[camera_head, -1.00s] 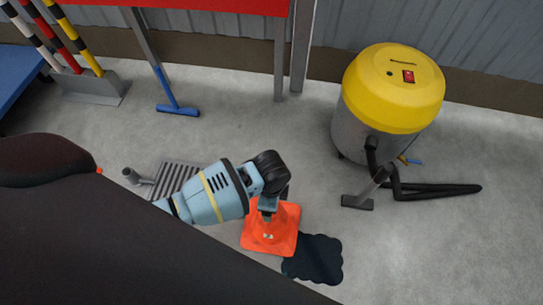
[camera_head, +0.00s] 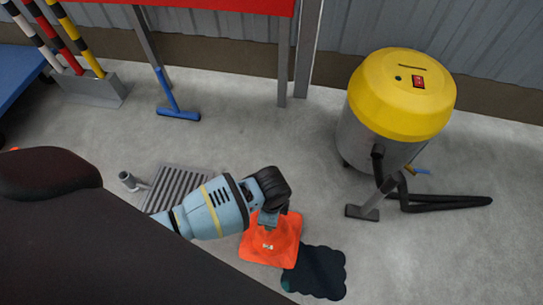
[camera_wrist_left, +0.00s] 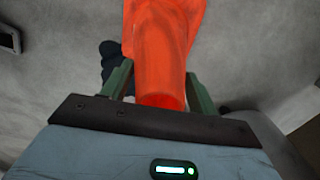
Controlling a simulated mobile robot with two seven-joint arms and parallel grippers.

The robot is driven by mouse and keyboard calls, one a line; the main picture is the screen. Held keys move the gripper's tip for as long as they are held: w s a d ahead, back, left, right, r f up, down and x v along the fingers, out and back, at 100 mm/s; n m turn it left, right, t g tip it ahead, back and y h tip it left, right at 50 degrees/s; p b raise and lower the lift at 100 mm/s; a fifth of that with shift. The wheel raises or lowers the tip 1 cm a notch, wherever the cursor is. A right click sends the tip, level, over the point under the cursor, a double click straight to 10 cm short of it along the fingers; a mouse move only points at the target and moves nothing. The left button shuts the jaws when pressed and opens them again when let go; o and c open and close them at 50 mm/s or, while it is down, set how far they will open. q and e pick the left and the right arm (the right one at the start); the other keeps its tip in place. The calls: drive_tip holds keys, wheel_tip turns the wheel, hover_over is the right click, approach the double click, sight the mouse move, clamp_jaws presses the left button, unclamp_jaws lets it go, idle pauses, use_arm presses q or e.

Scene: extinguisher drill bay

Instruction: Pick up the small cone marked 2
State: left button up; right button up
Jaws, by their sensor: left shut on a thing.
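An orange cone (camera_head: 271,246) with a square base and a small white mark stands near the bottom middle of the head view. The mark is too small to read. My left gripper (camera_head: 268,218) is over the cone's top and shut on it. The left wrist view shows the cone (camera_wrist_left: 162,45) between the two green fingers of the gripper (camera_wrist_left: 160,82). I cannot tell whether the base is clear of the floor. My right gripper is not in view.
A dark puddle-shaped patch (camera_head: 315,273) lies beside the cone, lower right. A yellow-topped vacuum (camera_head: 400,95) with a black hose stands at the right. A floor grate (camera_head: 178,188) is left of my arm. Open concrete floor (camera_head: 420,260) lies at the lower right.

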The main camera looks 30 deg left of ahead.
use_arm(q)
drive_tip(key=c, duration=0.5)
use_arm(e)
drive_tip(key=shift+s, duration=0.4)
use_arm(q)
drive_tip(key=shift+r, duration=0.1)
